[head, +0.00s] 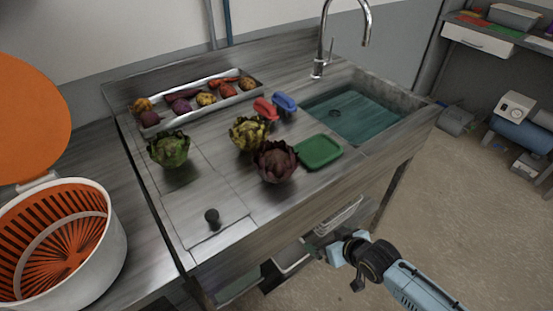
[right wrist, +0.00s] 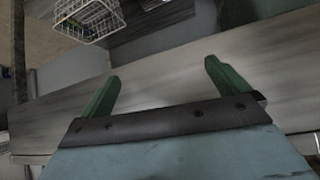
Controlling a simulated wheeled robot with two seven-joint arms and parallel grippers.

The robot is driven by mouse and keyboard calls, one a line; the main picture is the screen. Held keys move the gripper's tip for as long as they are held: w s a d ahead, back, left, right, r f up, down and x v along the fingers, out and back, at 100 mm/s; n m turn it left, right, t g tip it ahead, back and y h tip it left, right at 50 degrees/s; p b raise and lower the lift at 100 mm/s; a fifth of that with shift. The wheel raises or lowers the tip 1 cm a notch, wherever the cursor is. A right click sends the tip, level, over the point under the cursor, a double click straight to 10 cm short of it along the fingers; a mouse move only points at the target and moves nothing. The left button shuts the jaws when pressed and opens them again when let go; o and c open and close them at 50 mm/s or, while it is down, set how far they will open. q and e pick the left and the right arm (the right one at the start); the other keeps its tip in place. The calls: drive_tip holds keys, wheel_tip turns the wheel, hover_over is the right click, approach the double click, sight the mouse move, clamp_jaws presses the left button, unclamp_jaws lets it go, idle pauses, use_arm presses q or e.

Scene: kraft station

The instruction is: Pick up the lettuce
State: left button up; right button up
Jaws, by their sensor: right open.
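Three leafy heads stand on the metal counter: a green head (head: 168,149) at the left, a yellow-green head (head: 248,133) in the middle, and a dark red-purple head (head: 276,163) in front of it. I cannot tell for certain which the task calls the lettuce. My right gripper (head: 343,262) is low in front of the counter, to the right of and below the heads, and apart from them. In the right wrist view its two green fingers (right wrist: 162,74) are spread with nothing between them. My left gripper is not in view.
A tray (head: 245,96) of vegetables lies at the back. A red and a blue brush-like item (head: 284,102) and a green board (head: 318,151) are near the sink (head: 365,108). An orange-and-white bin (head: 112,262) stands left. The counter's front left is mostly clear, with a black knob (head: 212,216).

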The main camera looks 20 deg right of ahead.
sight(286, 174)
drive_tip(key=w+a+r+n+t+y+p, duration=0.1)
drive_tip(key=a+r+y, duration=0.15)
drive_tip(key=r, duration=0.75)
drive_tip(key=w+a+r+n+t+y, duration=0.1)
drive_tip(key=a+r, duration=0.3)
drive_tip(key=r, duration=0.6)
drive_tip(key=shift+t+y, duration=0.25)
drive_tip(key=shift+t, duration=0.25)
drive_tip(key=w, duration=0.2)
drive_tip(key=w+a+f, duration=0.1)
drive_tip(key=w, duration=0.2)
drive_tip(key=w+a, duration=0.1)
drive_tip(key=w, duration=0.1)
drive_tip(key=shift+w+a+f+b, duration=0.2)
drive_tip(key=shift+w+f+b, duration=0.05)
drive_tip(key=shift+w+b, duration=0.1)
drive_tip(key=shift+w+d+b+x, duration=0.1)
drive_tip(key=shift+d+b+x, duration=0.1)
drive_tip(key=shift+x, duration=1.4)
drive_tip(key=shift+w+d+b+x, duration=0.15)
drive_tip(key=shift+x, duration=1.4)
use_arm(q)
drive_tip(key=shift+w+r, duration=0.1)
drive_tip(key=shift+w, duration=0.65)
use_arm(e)
drive_tip(key=shift+r, duration=0.15)
